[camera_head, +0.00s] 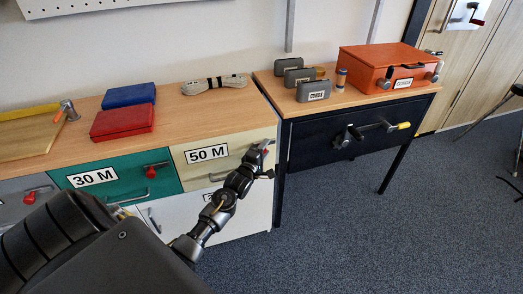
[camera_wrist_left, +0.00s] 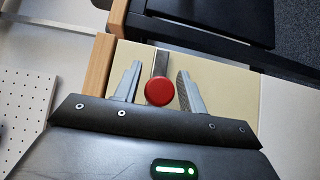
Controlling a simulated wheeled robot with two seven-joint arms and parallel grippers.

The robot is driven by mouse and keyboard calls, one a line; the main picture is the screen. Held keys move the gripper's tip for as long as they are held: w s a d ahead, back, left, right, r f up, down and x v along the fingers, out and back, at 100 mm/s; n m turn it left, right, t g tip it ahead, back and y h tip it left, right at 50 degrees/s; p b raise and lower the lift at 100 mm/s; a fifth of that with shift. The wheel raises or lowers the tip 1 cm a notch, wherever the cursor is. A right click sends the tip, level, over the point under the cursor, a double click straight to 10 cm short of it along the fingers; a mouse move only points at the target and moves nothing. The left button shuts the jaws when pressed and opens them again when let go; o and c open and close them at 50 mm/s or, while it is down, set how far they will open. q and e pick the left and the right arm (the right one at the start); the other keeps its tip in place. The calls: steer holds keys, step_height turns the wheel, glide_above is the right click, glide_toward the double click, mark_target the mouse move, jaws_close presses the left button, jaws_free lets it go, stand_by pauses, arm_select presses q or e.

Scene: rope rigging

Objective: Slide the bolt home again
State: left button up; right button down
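The cream drawer (camera_head: 236,143) marked 50 M has a bolt at its upper right, mostly hidden behind my left gripper (camera_head: 262,158) in the head view. In the left wrist view the bolt's red knob (camera_wrist_left: 159,91) and grey metal bar (camera_wrist_left: 160,62) show against the cream front. My left gripper (camera_wrist_left: 158,84) is open, one finger on each side of the knob, with gaps visible. I cannot tell how far the bolt is slid. The green 30 M drawer (camera_head: 112,185) has its own bolt with a red knob (camera_head: 151,172). My right gripper is not in view.
A black drawer (camera_head: 305,148) with a yellow-tipped handle (camera_head: 403,126) is right of the cream drawer. An orange case (camera_head: 370,62) and grey blocks (camera_head: 313,91) stand above it. Red (camera_head: 122,121) and blue (camera_head: 129,94) boxes and rope (camera_head: 214,85) lie on the left worktop.

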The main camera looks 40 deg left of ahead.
arm_select(q)
steer(key=shift+o, duration=0.6)
steer(key=shift+a, duration=0.15)
steer(key=shift+s, duration=0.4)
steer(key=s+d, duration=0.2)
steer(key=s, duration=0.8)
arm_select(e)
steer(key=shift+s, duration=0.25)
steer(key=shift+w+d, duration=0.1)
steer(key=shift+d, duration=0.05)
